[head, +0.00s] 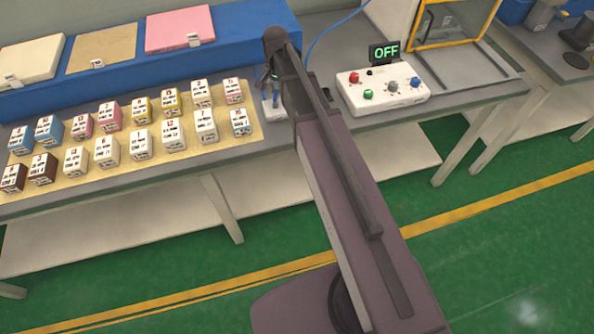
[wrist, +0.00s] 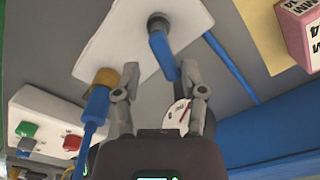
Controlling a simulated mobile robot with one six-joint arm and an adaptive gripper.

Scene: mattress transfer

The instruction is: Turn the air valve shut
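The air valve shows in the wrist view as a blue lever (wrist: 161,52) on a dark round stem, mounted on a white plate (wrist: 110,40). My gripper (wrist: 160,70) is open, its two grey fingers apart and pointing toward the plate. The lever's free end lies between the fingertips, close to the right one; whether they touch is unclear. A round white gauge (wrist: 178,112) with a red needle is partly hidden behind the right finger. In the head view my gripper (head: 267,77) is over the small white valve plate (head: 273,110), and my arm hides much of it.
A white control box (head: 383,92) with coloured knobs and an "OFF" display (head: 386,52) stands to the right. Several labelled blocks stand on a tan mat (head: 190,146) to the left. A blue hose (wrist: 232,68) and a blue tube with a brass fitting (wrist: 105,78) flank the gripper.

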